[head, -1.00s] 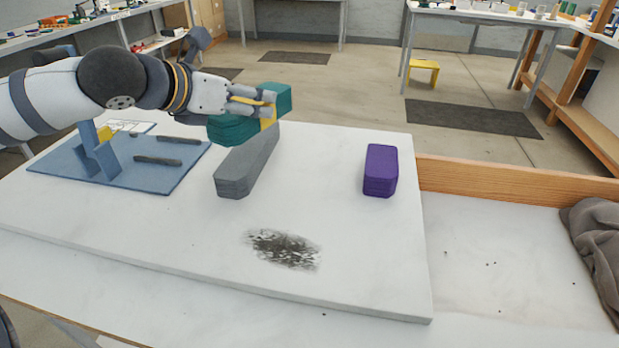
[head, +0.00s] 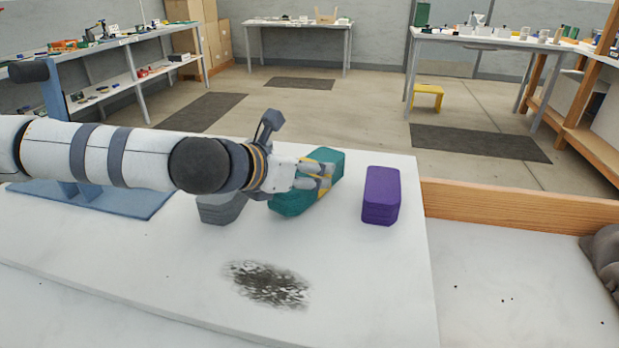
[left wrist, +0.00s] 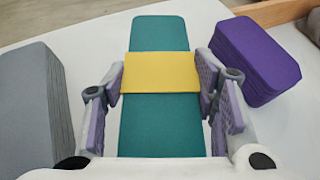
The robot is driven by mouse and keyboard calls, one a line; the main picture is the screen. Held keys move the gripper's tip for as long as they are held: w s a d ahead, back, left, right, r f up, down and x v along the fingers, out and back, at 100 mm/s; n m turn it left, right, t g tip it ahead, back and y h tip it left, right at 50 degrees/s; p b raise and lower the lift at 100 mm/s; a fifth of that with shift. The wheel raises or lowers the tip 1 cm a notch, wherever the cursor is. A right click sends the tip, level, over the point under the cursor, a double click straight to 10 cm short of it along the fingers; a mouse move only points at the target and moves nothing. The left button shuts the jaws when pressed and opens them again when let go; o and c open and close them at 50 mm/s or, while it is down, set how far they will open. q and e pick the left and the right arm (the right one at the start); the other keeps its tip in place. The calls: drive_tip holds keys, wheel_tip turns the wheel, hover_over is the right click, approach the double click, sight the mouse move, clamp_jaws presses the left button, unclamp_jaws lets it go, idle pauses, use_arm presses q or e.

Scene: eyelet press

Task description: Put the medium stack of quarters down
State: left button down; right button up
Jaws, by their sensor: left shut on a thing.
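The teal stack (head: 293,204) has a yellow band (left wrist: 160,72) around its middle. It is between the long grey stack and the short purple stack in the head view. My left gripper (head: 318,175) is shut on the teal stack at the yellow band, with a finger on each side in the left wrist view. The teal stack is at or close above the white board (head: 370,275); I cannot tell if it touches. The grey stack (head: 222,208) is partly hidden by my left arm. The purple stack (head: 381,195) stands apart to the right. My right gripper is not in view.
A blue stand (head: 130,203) is behind my left arm at the left. A dark smudge (head: 268,284) marks the board in front. A wooden rail (head: 500,206) runs to the right, with a grey cloth (head: 604,255) at the edge. The board's front right is clear.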

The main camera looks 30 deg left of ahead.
use_arm(q)
drive_tip(key=shift+a+f, duration=0.1)
drive_tip(key=shift+f, duration=0.6)
drive_tip(key=c, duration=0.6)
unclamp_jaws()
drive_tip(key=shift+c, duration=0.2)
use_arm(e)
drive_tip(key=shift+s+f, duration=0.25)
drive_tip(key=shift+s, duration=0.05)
use_arm(q)
drive_tip(key=shift+r, duration=0.1)
drive_tip(key=shift+s+r, duration=0.15)
drive_tip(key=shift+r, duration=0.15)
drive_tip(key=p+v, duration=0.4)
drive_tip(key=v, duration=0.7)
drive_tip(key=shift+s, duration=0.3)
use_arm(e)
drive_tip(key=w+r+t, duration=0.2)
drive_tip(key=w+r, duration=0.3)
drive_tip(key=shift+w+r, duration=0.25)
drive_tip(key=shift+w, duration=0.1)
